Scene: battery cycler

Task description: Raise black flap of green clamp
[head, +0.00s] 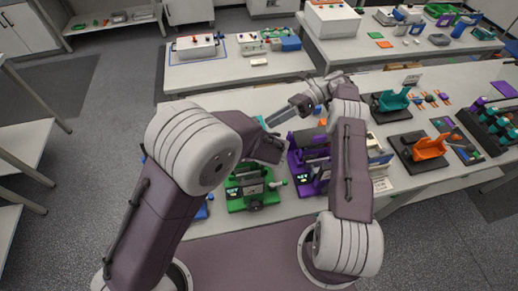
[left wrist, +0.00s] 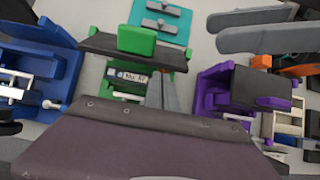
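The green clamp (head: 252,192) stands on the near table, left of the purple clamp (head: 312,165). In the left wrist view the green clamp (left wrist: 118,83) shows a long black flap (left wrist: 100,43) with a green block on it. My left gripper's fingers (left wrist: 163,90) point at the clamp's front, close together, just below the flap; I see nothing between them. In the head view my left forearm hides them. My right gripper (head: 272,117) is beyond the clamps, pointing left; its two fingers show apart and empty in the left wrist view (left wrist: 262,28).
A blue clamp (left wrist: 45,65) stands left of the green one, and the purple clamp (left wrist: 212,90) is close on its right. A teal piece (left wrist: 172,28) lies behind it. An orange holder (head: 430,148) and a teal holder (head: 392,100) stand at the right.

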